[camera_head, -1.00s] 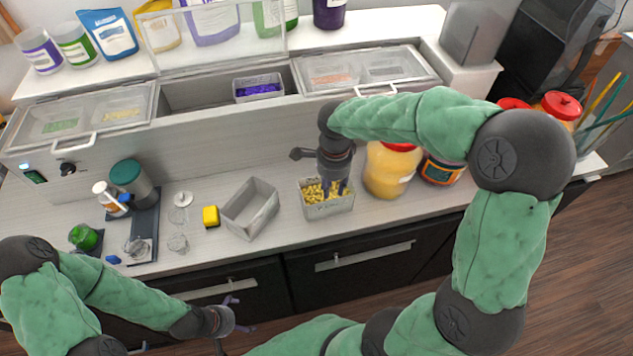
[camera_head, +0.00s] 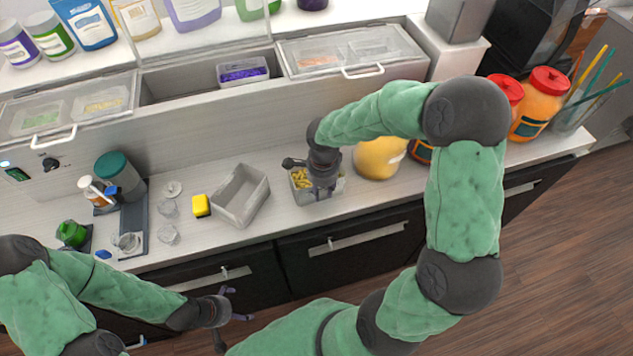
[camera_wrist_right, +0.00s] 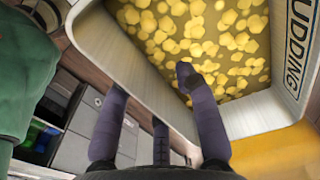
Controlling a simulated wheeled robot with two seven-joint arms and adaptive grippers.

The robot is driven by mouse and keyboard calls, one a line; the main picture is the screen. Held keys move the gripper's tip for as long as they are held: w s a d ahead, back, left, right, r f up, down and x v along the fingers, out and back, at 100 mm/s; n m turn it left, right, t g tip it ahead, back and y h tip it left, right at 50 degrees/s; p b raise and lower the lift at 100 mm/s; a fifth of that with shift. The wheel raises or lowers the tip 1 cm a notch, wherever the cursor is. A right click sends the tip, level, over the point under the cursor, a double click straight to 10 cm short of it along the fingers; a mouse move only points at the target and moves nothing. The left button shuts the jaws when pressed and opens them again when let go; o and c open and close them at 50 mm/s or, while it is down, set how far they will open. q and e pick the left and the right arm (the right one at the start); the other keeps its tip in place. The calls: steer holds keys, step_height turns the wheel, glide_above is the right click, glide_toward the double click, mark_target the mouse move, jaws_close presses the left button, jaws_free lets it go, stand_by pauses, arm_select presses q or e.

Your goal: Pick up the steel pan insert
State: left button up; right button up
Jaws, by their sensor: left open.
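Two grey pan inserts stand on the counter. One (camera_head: 303,195) holds yellow pieces; the other (camera_head: 241,197) is empty, to its left. My right gripper (camera_head: 322,189) is at the front wall of the filled pan and hides part of it. In the right wrist view the fingers (camera_wrist_right: 148,90) are spread across that pan's wall (camera_wrist_right: 125,55). One finger is inside over the yellow pieces (camera_wrist_right: 190,40), the others outside. Contact with the wall is not clear. My left gripper (camera_head: 228,307) is open and empty, in front of the cabinets.
A yellow jar (camera_head: 380,158) stands close to the right of the filled pan. A yellow sponge (camera_head: 201,205) lies left of the empty pan. Behind is a raised topping station with a small purple-filled pan (camera_head: 242,73) and clear lids (camera_head: 350,50).

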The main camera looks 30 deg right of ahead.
steer(key=shift+f, duration=0.15)
jaws_close()
